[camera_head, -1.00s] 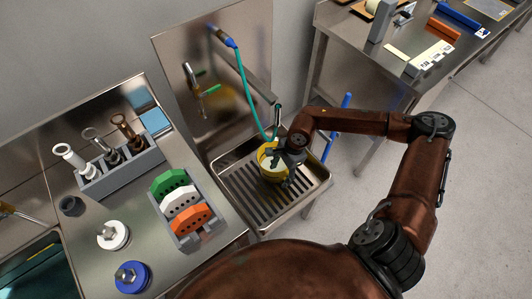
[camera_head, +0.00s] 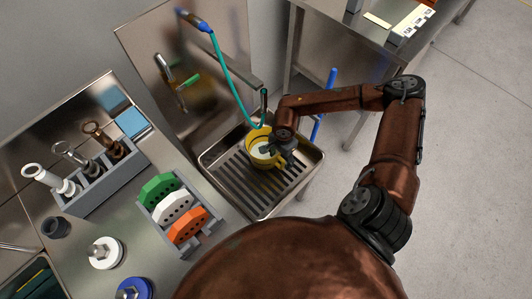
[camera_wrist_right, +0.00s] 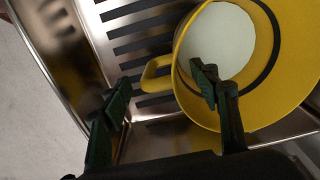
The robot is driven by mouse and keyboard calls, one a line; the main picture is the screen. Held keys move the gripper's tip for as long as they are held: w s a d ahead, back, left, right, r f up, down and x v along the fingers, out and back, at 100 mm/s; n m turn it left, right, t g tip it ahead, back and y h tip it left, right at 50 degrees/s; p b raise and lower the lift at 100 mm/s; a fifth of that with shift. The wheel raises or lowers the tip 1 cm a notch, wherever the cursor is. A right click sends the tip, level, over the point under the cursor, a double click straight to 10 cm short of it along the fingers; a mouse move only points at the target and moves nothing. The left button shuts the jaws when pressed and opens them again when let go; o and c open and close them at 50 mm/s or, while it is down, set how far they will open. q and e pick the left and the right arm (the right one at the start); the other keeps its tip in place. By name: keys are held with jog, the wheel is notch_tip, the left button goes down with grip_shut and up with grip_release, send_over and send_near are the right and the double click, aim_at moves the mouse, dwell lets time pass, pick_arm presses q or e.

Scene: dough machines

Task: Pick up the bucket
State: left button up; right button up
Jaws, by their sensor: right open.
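The yellow bucket (camera_head: 256,136), pale inside, stands on the slatted floor of the metal sink (camera_head: 231,198). In the wrist view my right gripper (camera_wrist_right: 160,108) is open and empty. One finger overlaps the bucket's opening and the other is left of the handle, which shows between them. Contact cannot be told. My left gripper is out of view.
A teal hose (camera_head: 222,65) hangs over the sink from the back panel. On the left counter stand a rack with green, white and orange discs (camera_head: 176,207) and a grey holder (camera_head: 105,185) with several tools. A second metal table (camera_head: 345,42) is at the upper right.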

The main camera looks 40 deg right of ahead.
jog(key=shift+c, duration=0.5)
grip_shut()
dwell(0.5)
